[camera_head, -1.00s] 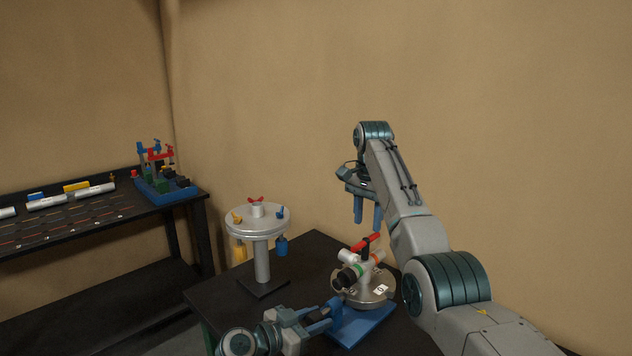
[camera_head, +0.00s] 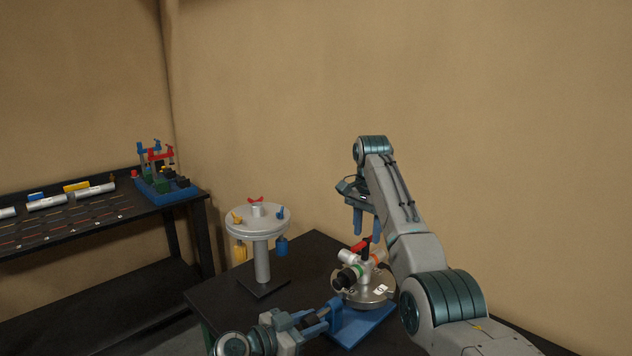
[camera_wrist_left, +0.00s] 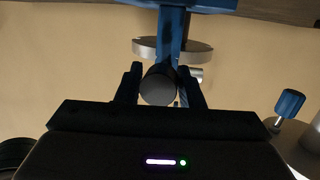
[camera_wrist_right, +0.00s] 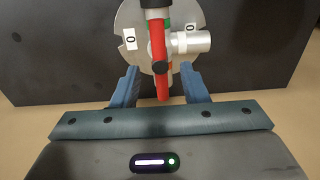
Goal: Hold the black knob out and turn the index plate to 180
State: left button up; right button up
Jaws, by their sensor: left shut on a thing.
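The index plate (camera_head: 357,296) is a round silver disc on a blue base (camera_head: 368,325), with white number tags. It carries a red handle (camera_head: 361,244) and a black-ended cylinder (camera_head: 346,279). My left gripper (camera_head: 324,318) is beside the base's blue bracket. The left wrist view shows its fingers on both sides of the round dark knob (camera_wrist_left: 158,86), shut on it, below the bracket (camera_wrist_left: 172,35). My right gripper (camera_head: 366,226) is open above the handle. In the right wrist view, the red handle (camera_wrist_right: 158,62) lies between its fingers without visible contact.
A silver stand (camera_head: 262,260) with a round top and hanging yellow and blue pieces is left of the plate on the dark table (camera_head: 218,293). A shelf bench (camera_head: 100,226) with a blue fixture (camera_head: 165,192) is further left. A tan wall is behind.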

aim_at(367, 239)
jog(key=shift+f, duration=2)
grip_shut()
